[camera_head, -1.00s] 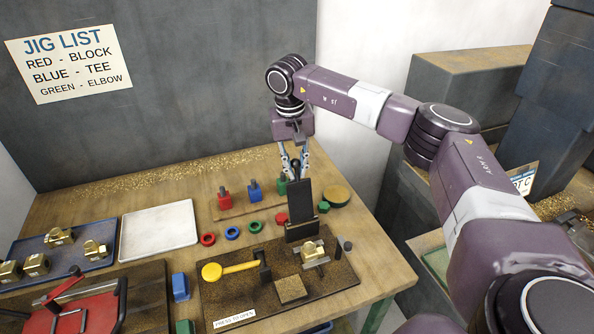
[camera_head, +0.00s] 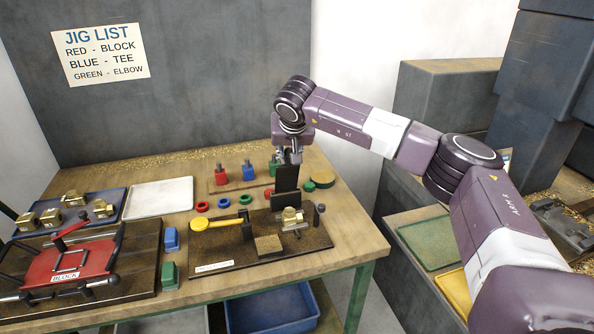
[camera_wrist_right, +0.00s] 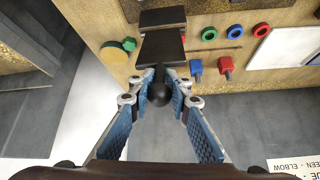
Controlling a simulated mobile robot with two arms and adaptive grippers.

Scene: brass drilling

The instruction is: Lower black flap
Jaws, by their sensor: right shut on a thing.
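The black flap (camera_head: 286,179) stands upright at the back of the dark drilling fixture board (camera_head: 205,254). It also shows in the right wrist view (camera_wrist_right: 160,48), with a round black knob (camera_wrist_right: 159,93) at its near end. My right gripper (camera_head: 288,157) is at the flap's top, pointing down. In the right wrist view its blue-padded fingers (camera_wrist_right: 159,88) are shut on the knob. A brass part (camera_head: 292,217) sits in the fixture in front of the flap. My left gripper is in neither current view.
A yellow-handled clamp (camera_head: 225,223) lies left of the flap. Red, blue and green pegs and rings stand behind. A red BLOCK jig (camera_head: 72,262) is at left, near a white tray (camera_head: 158,198) and a blue tray of brass parts (camera_head: 112,218).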

